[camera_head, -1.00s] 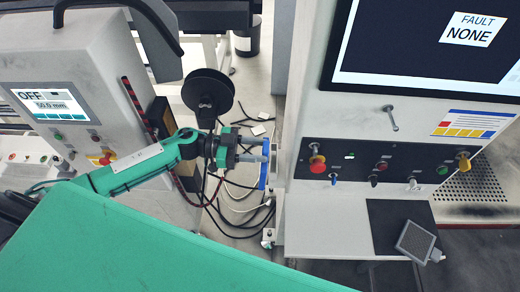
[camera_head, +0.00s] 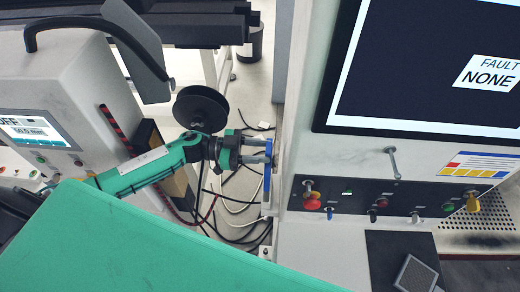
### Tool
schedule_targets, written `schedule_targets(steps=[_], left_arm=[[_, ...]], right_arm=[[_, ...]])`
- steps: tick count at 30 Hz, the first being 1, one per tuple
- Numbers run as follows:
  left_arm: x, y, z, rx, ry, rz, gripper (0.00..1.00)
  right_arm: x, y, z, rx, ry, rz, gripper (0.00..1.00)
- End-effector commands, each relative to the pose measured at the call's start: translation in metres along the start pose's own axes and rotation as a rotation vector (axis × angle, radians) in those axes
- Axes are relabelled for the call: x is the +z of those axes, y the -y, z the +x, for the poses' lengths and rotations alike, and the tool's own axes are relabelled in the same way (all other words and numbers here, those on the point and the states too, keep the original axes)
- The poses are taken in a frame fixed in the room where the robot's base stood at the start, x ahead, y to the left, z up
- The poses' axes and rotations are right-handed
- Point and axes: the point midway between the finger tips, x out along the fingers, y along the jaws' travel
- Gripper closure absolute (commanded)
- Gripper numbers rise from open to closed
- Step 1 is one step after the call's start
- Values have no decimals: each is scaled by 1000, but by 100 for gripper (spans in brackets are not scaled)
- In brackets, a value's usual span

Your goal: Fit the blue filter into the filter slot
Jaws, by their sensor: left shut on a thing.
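The blue filter (camera_head: 267,187) shows as a thin blue edge, standing upright at the left side of the machine cabinet. My left gripper (camera_head: 267,158) is shut on it, coming in from the left. The filter is seen nearly edge-on, close to a pale fitting on the cabinet's side wall. The filter slot itself cannot be made out from here, and I cannot tell whether the filter is inside it. My right gripper is not in view.
The cabinet carries a screen (camera_head: 430,70) and a control panel (camera_head: 390,197) with knobs. A grey filter-like block (camera_head: 415,275) lies on a dark mat (camera_head: 385,255) at lower right. Another machine (camera_head: 60,100) stands at left. Loose cables (camera_head: 240,215) run on the floor between.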

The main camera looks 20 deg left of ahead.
Motion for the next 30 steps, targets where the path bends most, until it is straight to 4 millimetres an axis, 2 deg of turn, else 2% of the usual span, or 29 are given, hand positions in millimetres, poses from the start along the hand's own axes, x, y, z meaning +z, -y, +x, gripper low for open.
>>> schedule_targets(steps=[18,30], left_arm=[[51,0,0,0,-2,-1,88],[57,0,0,0,-3,0,88]], right_arm=[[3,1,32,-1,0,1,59],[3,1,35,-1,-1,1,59]])
